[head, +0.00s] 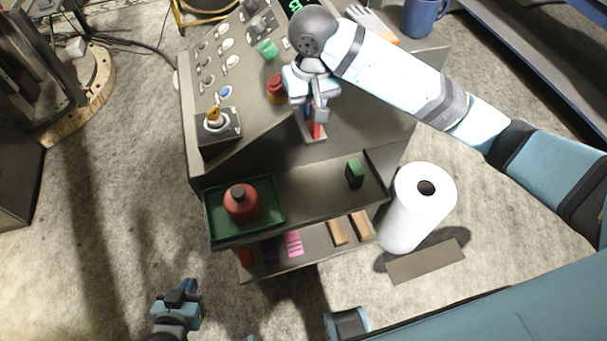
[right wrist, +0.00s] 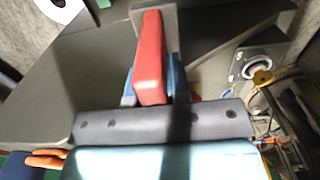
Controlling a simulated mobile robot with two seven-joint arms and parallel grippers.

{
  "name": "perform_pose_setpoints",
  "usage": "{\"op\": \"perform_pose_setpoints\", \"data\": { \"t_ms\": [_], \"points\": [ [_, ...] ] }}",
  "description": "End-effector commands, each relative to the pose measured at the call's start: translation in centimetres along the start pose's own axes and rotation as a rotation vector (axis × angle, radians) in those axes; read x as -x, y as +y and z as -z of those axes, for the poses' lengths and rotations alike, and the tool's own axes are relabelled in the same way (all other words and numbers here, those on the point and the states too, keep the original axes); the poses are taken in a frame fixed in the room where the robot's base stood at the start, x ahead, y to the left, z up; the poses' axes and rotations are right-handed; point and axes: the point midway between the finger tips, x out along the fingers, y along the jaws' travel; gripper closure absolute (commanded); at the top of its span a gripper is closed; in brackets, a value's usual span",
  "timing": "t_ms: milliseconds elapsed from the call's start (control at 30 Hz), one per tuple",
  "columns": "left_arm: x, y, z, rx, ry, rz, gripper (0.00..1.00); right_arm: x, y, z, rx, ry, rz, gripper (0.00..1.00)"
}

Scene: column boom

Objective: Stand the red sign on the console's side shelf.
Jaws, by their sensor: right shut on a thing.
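The red sign (head: 316,131) hangs below my right gripper (head: 314,112), above the console's (head: 255,165) near edge. In the right wrist view the sign (right wrist: 150,58) shows as a red slab between the blue fingers, with a grey plate at its far end. My right gripper is shut on the sign. The upper side shelf (head: 318,197) is below and nearer, with bare room between the green tray and a small dark green block. My left gripper (head: 178,303) is low at the bottom left, apart from everything; its jaw opening is unclear.
On the shelf are a green tray (head: 273,222) with a red bottle (head: 241,203) and the green block (head: 354,174). A lower shelf (head: 320,243) holds pink and wooden pieces. A white roll (head: 411,215) stands right of the shelves. A joystick (head: 214,121) sits on the console.

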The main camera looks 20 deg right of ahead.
Motion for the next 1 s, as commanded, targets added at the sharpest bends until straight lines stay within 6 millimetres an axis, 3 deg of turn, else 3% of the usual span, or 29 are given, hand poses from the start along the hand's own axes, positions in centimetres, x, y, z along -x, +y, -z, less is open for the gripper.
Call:
{"op": "perform_pose_setpoints", "data": {
  "t_ms": [400,600,1000],
  "points": [
    [0.1,0.0,0.6,0.000,0.011,-0.001,1.00,-11.5,0.1,-0.1,0.000,-0.002,-0.002,1.00],
    [0.1,0.0,0.5,0.000,0.010,0.000,1.00,-16.1,0.0,0.0,-0.001,-0.001,-0.002,1.00],
    [-0.1,-0.1,0.1,0.000,0.003,0.001,1.00,-20.1,0.0,0.0,0.000,0.000,-0.001,1.00]
  ]
}}
